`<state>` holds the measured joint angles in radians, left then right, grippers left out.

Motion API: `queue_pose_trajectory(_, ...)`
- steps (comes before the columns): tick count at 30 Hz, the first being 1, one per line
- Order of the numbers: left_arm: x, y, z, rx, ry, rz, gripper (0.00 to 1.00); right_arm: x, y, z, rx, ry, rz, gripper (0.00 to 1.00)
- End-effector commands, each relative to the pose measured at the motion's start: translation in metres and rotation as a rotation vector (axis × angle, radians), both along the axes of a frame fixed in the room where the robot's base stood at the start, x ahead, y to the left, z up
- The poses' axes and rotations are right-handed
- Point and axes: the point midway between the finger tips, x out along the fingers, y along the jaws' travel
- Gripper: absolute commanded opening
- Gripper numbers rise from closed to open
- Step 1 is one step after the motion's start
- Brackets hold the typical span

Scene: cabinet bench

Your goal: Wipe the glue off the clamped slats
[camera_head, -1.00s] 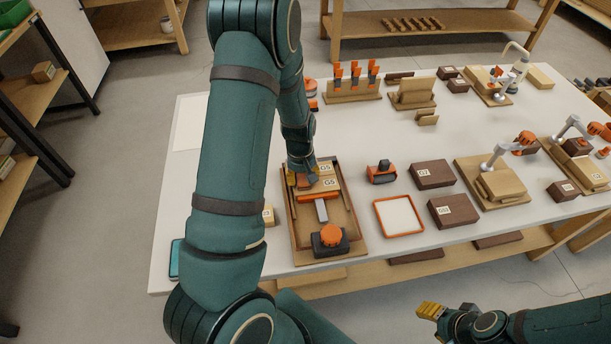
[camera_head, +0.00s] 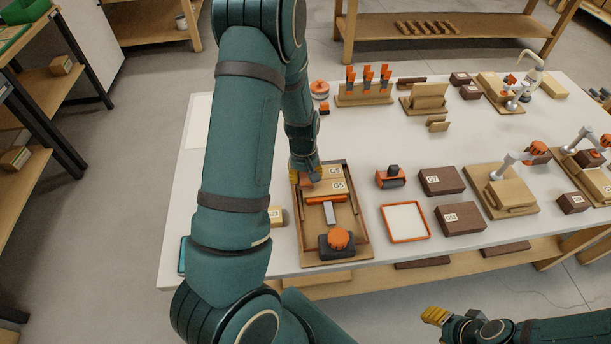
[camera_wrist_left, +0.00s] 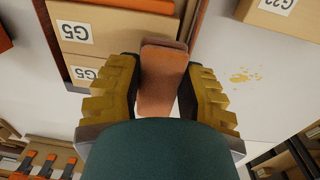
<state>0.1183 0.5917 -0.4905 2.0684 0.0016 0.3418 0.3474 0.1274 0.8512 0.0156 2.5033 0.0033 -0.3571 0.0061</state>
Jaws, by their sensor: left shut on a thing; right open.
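The slats (camera_head: 328,198), pale wooden boards labelled G5, lie in a wooden clamping tray (camera_head: 365,235) with a metal bar and orange-knobbed clamp (camera_head: 337,242) in front. The labelled slats also show at the left of the left wrist view (camera_wrist_left: 115,32). My left gripper (camera_head: 305,172) is at the tray's far left edge. In the left wrist view, my left gripper (camera_wrist_left: 160,95) is shut on a reddish-brown pad (camera_wrist_left: 162,82), beside the slats. I cannot tell whether the pad touches them. Yellowish spots (camera_wrist_left: 245,76) show on the white surface. My right gripper (camera_head: 435,316) is open and empty, off the table's front.
A pale labelled block (camera_head: 277,214) stands left of the tray. An orange-framed white pad (camera_head: 405,222), an orange-and-dark tool (camera_head: 390,177) and dark blocks (camera_head: 442,180) lie to the right. Clamped boards (camera_head: 500,195) stand further right. My left arm hides part of the table.

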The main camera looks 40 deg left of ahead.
Motion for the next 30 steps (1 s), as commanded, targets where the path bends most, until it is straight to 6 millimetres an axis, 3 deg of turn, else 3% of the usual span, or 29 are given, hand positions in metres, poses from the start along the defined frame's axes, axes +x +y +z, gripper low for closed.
queue_pose_trajectory(16,0.000,0.000,0.042,-0.001,0.001,0.000,0.12,0.000,0.000,0.035,0.000,0.000,0.000,0.47)
queue_pose_trajectory(30,0.000,0.000,0.043,-0.001,0.001,0.000,0.12,0.000,0.000,0.035,0.000,0.000,0.000,0.47)
